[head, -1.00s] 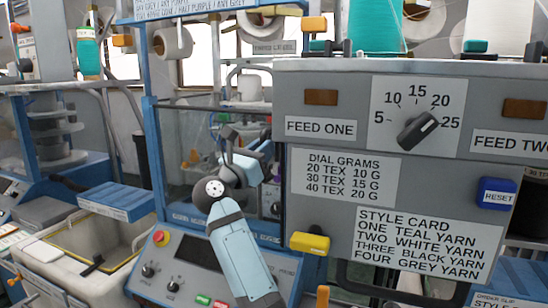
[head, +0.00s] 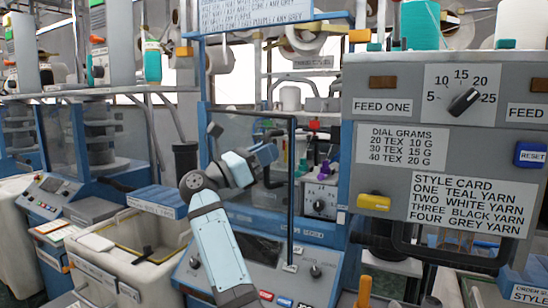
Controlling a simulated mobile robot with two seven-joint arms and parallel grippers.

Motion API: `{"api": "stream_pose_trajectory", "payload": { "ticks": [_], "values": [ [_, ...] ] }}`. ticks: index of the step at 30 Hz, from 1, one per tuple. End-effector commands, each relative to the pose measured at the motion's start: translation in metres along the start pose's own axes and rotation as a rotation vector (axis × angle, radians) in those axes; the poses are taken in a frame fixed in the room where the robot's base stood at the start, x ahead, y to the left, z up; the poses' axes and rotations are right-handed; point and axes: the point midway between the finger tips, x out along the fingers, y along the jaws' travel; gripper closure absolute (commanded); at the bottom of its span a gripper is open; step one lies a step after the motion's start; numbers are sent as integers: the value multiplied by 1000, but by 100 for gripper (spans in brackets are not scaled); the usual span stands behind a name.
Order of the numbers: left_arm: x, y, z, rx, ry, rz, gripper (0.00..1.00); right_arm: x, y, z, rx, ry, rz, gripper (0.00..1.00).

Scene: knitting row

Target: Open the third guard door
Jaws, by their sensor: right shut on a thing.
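The guard door (head: 235,132) is a clear pane with a black frame on the blue knitting machine in the middle of the head view. Its free black edge (head: 291,215) stands out from the machine, so the door looks swung open, with its left side by the blue post (head: 204,130). My right gripper (head: 268,158) is at the door near that free edge and is shut on what seems to be its handle. The fingertips and handle are partly hidden by the gripper's own body. My left gripper is not in view.
A grey panel with a dial (head: 463,102) and yellow tab (head: 373,202) stands close on the right. A control panel (head: 262,285) lies below the door. A cream bin (head: 135,292) stands left of it. Purple cones (head: 325,170) and a dial box (head: 319,200) show inside the machine.

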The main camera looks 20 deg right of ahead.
Motion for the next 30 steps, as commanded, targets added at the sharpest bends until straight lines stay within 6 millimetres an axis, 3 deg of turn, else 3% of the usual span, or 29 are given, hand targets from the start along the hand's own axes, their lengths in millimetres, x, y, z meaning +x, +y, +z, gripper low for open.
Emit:
{"api": "stream_pose_trajectory", "payload": {
  "ticks": [9, 23, 24, 27, 30],
  "values": [
    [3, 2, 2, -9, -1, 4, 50, -16, -1, 5, -19, 3, -42, 100],
    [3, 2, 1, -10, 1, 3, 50, -19, -1, 6, -22, 4, -48, 100],
    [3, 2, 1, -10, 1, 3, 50, -19, -1, 6, -22, 4, -48, 81],
    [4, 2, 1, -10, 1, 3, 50, -18, -1, 6, -21, 3, -48, 58],
    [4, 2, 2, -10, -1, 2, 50, -18, -1, 6, -21, 2, -48, 58]
  ]
}}
